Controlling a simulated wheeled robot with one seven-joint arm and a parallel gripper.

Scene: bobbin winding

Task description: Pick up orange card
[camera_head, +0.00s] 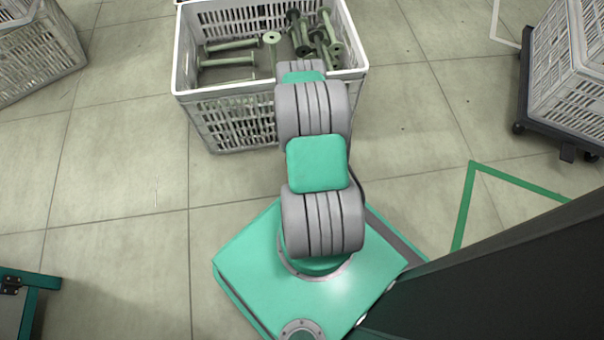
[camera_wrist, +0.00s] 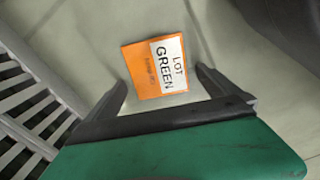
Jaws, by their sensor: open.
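The orange card (camera_wrist: 141,82) lies flat on the tiled floor in the wrist view. It has a white label printed "LOT GREEN" along its right side. My gripper (camera_wrist: 160,89) is open, with one finger to the left of the card and the other to the right. The card's lower part lies between the fingers in the picture. I cannot tell how high the fingers are above it. In the head view, neither the card nor the gripper shows; my arm reaches toward the crate and hides what is behind it.
A white slatted crate (camera_head: 236,108) holding several green bobbins (camera_head: 229,62) stands ahead. Its slatted wall (camera_wrist: 40,105) seems to show at the wrist view's left. Another crate (camera_head: 573,72) stands on a dark dolly (camera_head: 538,125) at right. Floor (camera_head: 118,190) is clear at left.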

